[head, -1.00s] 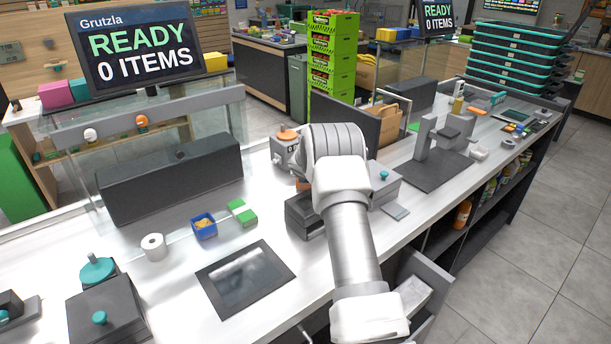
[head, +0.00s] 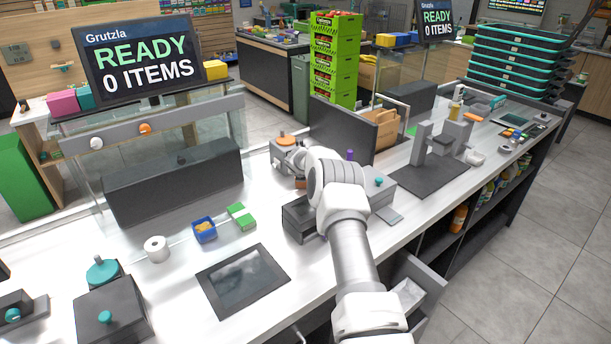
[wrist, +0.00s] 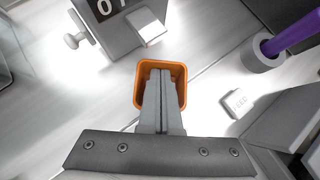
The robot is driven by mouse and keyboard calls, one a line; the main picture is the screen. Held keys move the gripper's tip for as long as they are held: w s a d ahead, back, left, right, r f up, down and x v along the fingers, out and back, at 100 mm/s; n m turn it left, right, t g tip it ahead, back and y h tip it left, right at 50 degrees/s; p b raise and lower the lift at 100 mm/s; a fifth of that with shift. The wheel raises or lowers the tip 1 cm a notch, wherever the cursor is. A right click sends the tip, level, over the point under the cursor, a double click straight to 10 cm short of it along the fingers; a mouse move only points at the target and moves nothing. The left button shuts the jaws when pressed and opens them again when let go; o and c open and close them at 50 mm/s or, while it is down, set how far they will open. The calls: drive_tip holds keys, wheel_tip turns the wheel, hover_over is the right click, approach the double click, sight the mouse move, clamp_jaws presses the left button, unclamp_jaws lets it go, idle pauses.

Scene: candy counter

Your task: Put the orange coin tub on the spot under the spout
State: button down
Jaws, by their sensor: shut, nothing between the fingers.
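The orange coin tub (wrist: 181,90) is a small square, open-topped tub on the light counter in the wrist view. My gripper (wrist: 160,76) is shut and empty, its fingertips over the tub's opening. I cannot tell how far they reach inside. Ahead of the tub, at the top of the wrist view, stands a grey coin machine (wrist: 107,28) with a number display, a side knob and a pale spout-like plate (wrist: 147,27). In the head view the coin machine (head: 279,154) has an orange top; my arm hides my gripper. The spot under the spout is not clearly visible.
A purple stick stands in a grey round holder (wrist: 262,55) to the right in the wrist view. A small white block (wrist: 236,103) lies nearer. In the head view a dark open box (head: 300,222) is left of my arm, with a blue bin (head: 204,231) farther left.

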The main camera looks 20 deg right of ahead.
drive_tip(key=w+b, duration=0.1)
drive_tip(key=d+b, duration=0.1)
drive_tip(key=shift+w+f+b, duration=0.3)
drive_tip(key=shift+w+f, duration=0.05)
drive_tip(key=shift+w, duration=0.05)
drive_tip(key=shift+w+d+b, duration=0.25)
drive_tip(key=shift+b, duration=0.4)
drive_tip(key=shift+d+r, duration=0.2)
drive_tip(key=shift+r, duration=0.05)
drive_tip(key=shift+a+r, duration=0.1)
